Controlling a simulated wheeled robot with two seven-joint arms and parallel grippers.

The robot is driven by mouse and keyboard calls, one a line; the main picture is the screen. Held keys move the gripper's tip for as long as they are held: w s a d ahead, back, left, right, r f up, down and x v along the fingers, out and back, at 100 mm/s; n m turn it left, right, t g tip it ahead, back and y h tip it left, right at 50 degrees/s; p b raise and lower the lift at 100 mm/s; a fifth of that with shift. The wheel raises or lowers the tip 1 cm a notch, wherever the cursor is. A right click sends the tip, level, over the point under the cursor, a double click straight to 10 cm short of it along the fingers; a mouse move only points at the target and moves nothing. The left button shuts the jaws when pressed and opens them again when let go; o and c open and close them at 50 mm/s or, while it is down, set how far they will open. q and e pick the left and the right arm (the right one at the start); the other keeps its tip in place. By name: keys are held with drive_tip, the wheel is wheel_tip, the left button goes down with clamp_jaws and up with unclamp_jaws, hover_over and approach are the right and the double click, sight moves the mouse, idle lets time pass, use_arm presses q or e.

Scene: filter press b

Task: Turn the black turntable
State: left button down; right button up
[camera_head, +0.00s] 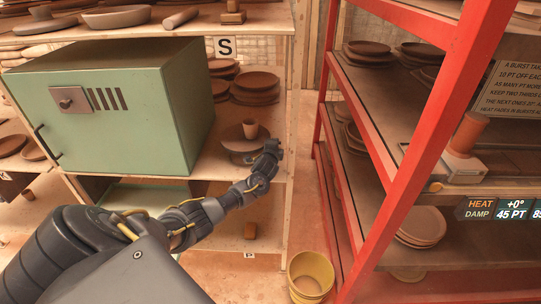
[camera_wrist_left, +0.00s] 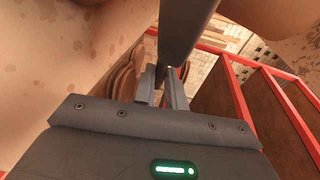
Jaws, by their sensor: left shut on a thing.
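The black turntable (camera_head: 236,145) sits on the middle wooden shelf, right of the green cabinet. A small clay cup (camera_head: 250,128) stands upright on it. My left gripper (camera_head: 270,150) is at the turntable's right edge. In the left wrist view, my left gripper's fingers (camera_wrist_left: 170,82) are closed on a dark edge or bar (camera_wrist_left: 188,35), which looks like part of the turntable. The arm and fingers hide the exact contact in the head view. My right gripper is in neither view.
The green cabinet (camera_head: 110,120) stands close on the left. Stacked clay plates (camera_head: 255,88) lie behind the turntable. A red-framed rack (camera_head: 400,200) rises on the right, with a yellow bucket (camera_head: 311,275) on the floor.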

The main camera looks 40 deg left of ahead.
use_arm(q)
drive_tip(key=shift+w+a+f+n+g+y+b, duration=0.1)
drive_tip(key=shift+w+a+n+g+y+b, duration=0.1)
drive_tip(key=shift+w+n+g+y+b, duration=0.35)
drive_tip(key=shift+w+a, duration=0.1)
drive_tip(key=shift+a, duration=0.05)
drive_tip(key=c, duration=1.5)
unclamp_jaws()
drive_tip(key=shift+o, duration=0.2)
drive_tip(key=v, duration=1)
drive_tip(key=shift+s+d, duration=0.3)
drive_tip(key=shift+d, duration=0.05)
